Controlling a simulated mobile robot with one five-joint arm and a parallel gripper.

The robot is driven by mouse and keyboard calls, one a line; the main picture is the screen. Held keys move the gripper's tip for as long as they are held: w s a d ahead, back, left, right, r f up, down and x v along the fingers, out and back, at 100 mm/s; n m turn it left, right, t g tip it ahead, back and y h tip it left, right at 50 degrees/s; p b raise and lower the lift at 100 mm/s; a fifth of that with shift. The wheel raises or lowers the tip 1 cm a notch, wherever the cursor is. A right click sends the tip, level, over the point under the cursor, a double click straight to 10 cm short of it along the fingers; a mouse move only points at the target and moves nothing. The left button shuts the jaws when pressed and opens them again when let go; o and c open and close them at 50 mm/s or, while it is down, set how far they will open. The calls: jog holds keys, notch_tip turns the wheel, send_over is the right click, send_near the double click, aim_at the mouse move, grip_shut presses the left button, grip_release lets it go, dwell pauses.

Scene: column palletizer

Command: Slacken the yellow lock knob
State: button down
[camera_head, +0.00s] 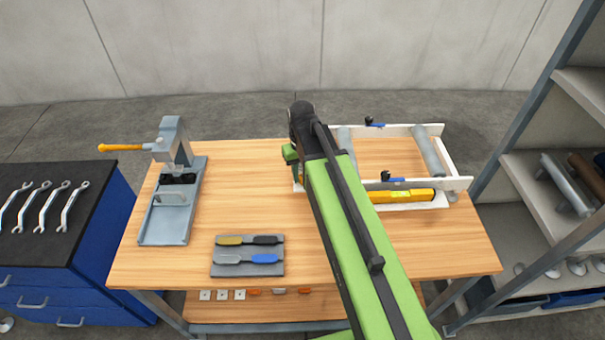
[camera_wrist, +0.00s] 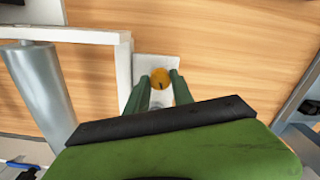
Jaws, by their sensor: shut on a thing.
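The yellow lock knob (camera_wrist: 160,84) shows in the wrist view as a round orange-yellow cap with a small dark mark. It sits over a pale plate (camera_wrist: 148,62) at the corner of the white frame. My gripper (camera_wrist: 160,76) has its two green fingers on either side of the knob and is shut on it. In the head view my gripper (camera_head: 290,153) is at the left end of the white frame (camera_head: 458,184), and my arm hides the knob there.
Grey rollers (camera_head: 431,152) span the frame. A yellow level (camera_head: 402,196) lies along its near rail, beside a blue-handled clamp (camera_head: 391,180). A grey press (camera_head: 165,217) with an orange-gripped lever and a tool board (camera_head: 248,270) stand left. Bare wood lies between them.

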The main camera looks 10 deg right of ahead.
jog(key=n, duration=1.3)
jog(key=shift+s, duration=0.1)
jog(key=shift+n, duration=0.4)
jog(key=c, duration=1.1)
grip_release()
notch_tip(320, 180, up, 17)
jog(key=p, duration=1.7)
jog(key=shift+r, duration=0.2)
